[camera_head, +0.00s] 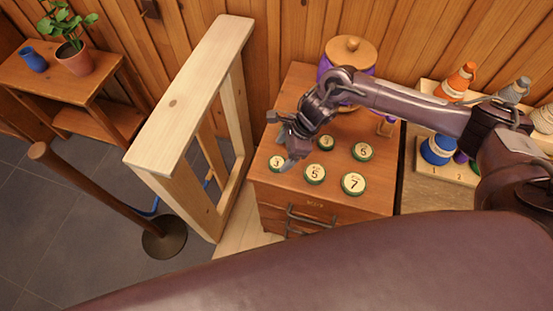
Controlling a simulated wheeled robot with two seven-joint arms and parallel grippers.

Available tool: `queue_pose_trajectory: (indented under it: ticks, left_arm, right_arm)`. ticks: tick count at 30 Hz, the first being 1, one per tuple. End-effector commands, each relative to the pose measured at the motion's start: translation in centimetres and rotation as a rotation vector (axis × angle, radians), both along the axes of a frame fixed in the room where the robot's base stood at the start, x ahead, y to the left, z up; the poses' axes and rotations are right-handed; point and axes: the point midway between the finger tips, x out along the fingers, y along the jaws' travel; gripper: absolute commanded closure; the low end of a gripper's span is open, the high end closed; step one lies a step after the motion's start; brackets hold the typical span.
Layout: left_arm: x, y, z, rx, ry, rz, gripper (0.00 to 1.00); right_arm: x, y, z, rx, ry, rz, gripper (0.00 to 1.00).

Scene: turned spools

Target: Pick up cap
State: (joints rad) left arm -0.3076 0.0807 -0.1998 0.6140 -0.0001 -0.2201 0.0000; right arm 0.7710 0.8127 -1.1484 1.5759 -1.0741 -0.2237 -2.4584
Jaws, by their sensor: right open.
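Several round caps with cream tops, dark numbers and green rims lie on the wooden cabinet top. The cap marked 7 (353,184) is at the front right, the cap marked 5 (314,174) at the front middle, and the cap marked 6 (363,151) behind at the right. A smaller-looking cap (325,143) lies at the back middle. Another cap (276,163) lies at the left edge, partly covered by a finger. My right gripper (279,141) is open and empty, over the cabinet's left edge beside that left cap. My left gripper is not in view.
The cabinet (335,212) has a drawer handle in front. A purple spool with a wooden top (350,49) stands at its back. A pale wooden frame (190,95) rises at the left. A rack of colored cones (457,82) and spools is at the right.

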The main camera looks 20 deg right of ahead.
Motion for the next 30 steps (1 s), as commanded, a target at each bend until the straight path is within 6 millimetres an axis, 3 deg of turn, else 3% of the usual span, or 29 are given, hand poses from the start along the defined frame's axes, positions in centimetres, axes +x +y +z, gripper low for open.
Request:
queue_pose_trajectory:
  ticks: [6,10,19,30]
  left_arm:
    - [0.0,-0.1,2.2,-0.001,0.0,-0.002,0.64]
    - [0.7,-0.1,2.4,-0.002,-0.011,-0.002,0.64]
    - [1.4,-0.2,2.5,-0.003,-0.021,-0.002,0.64]
    - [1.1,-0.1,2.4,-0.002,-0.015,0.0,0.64]
  right_arm:
    - [-0.1,0.7,-2.6,0.001,0.004,-0.004,0.26]
    - [0.1,1.3,-4.2,0.001,0.002,-0.002,0.26]
    - [0.2,1.4,-4.8,0.0,-0.001,-0.004,0.26]
    - [0.2,1.4,-4.7,0.001,-0.001,-0.004,0.73]
